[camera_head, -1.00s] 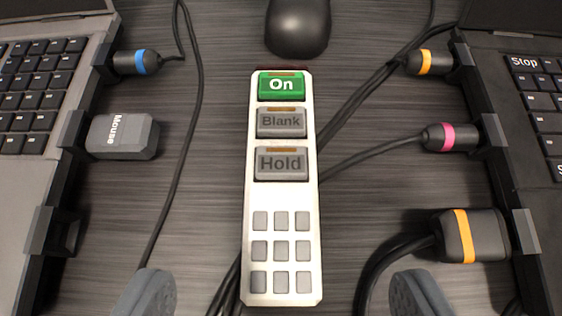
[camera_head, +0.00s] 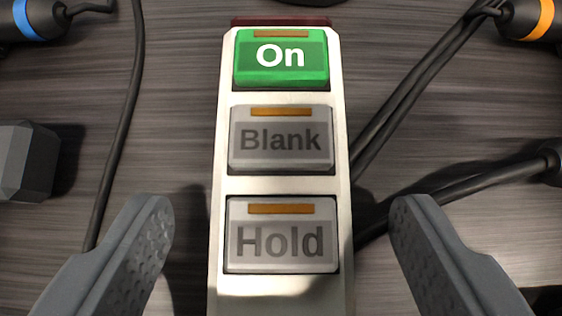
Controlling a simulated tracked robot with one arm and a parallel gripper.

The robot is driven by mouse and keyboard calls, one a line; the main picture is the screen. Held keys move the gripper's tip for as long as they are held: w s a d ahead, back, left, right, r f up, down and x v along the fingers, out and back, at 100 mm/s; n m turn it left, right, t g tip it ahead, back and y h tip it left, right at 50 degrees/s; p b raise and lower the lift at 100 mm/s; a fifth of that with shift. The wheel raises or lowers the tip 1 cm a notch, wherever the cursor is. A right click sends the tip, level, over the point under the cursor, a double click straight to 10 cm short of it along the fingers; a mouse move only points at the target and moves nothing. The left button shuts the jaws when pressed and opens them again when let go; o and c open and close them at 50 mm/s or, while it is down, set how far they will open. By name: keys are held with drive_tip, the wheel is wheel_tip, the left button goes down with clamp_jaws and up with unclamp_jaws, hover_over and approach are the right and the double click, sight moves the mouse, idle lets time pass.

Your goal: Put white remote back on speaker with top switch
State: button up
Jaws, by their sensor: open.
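The white remote (camera_head: 222,200) lies on the dark wood-grain table, running up the middle of the view. It has a green "On" button at the top, then grey "Blank" and "Hold" buttons, and a dark red piece at its far end. Its near end runs out of the bottom of the frame. My gripper (camera_head: 284,215) is open, one finger on each side of the remote near the "Hold" button. Gaps show between both fingers and the remote. No speaker is in view.
A black cable (camera_head: 121,140) runs along the left of the remote, and black cables (camera_head: 405,105) run on the right. A grey plug (camera_head: 25,160) sits at the left edge. A blue-banded plug (camera_head: 30,20) and an orange-banded plug (camera_head: 535,18) are in the upper corners.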

drive_tip(key=shift+w+f, duration=0.2)
drive_tip(key=shift+f, duration=0.05)
drive_tip(key=shift+r, duration=0.1)
drive_tip(key=c, duration=1.2)
drive_tip(key=shift+r, duration=0.1)
